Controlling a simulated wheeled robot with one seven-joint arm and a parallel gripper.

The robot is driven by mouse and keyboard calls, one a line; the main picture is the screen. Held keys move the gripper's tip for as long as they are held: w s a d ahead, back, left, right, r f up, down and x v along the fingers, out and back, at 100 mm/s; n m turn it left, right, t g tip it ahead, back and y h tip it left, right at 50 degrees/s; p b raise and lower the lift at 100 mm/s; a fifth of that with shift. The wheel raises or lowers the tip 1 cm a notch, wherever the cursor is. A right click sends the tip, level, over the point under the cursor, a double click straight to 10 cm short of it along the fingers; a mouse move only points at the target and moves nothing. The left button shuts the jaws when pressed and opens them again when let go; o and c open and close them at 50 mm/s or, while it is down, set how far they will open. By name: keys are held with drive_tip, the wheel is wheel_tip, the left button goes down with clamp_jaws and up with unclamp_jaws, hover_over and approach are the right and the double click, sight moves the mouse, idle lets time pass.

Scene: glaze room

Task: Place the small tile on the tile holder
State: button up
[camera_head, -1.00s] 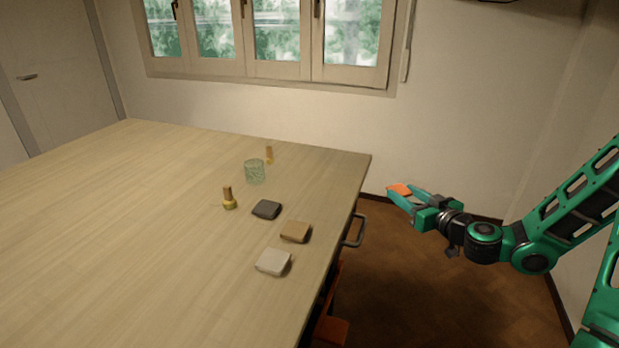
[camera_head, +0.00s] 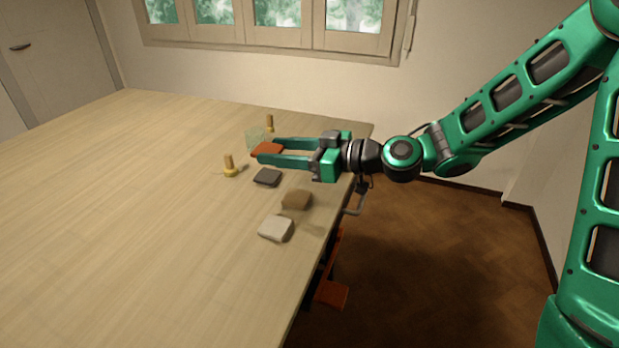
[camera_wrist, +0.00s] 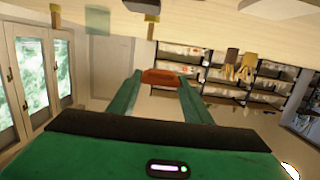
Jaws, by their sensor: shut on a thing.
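The small orange tile (camera_head: 267,149) is between the fingertips of my gripper (camera_head: 264,153), which is shut on it. In the head view it overlaps the lower part of a clear glass (camera_head: 253,135); I cannot tell the gap between them. In the wrist view the tile (camera_wrist: 161,77) shows edge-on at the finger ends. Near the gripper lie a dark grey block (camera_head: 268,177), a brown block (camera_head: 297,199) and an off-white block (camera_head: 276,228). I cannot tell for certain which thing is the tile holder.
A small wooden-topped tool (camera_head: 229,166) stands left of the gripper, and a similar one (camera_head: 269,122) stands behind it. The table (camera_head: 130,210) is clear on its left side.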

drive_tip(key=shift+s+a, duration=0.2)
drive_tip(key=w+d+f, duration=0.2)
drive_tip(key=d, duration=0.1)
drive_tip(key=w+d+f, duration=0.2)
drive_tip(key=d, duration=0.1)
drive_tip(key=w+d+f, duration=0.2)
drive_tip(key=w+d, duration=0.1)
drive_tip(key=shift+w+d+f, duration=0.1)
drive_tip(key=shift+d+f, duration=0.05)
drive_tip(key=shift+f, duration=2.1)
drive_tip(key=shift+f, duration=0.2)
drive_tip(key=o, duration=1.1)
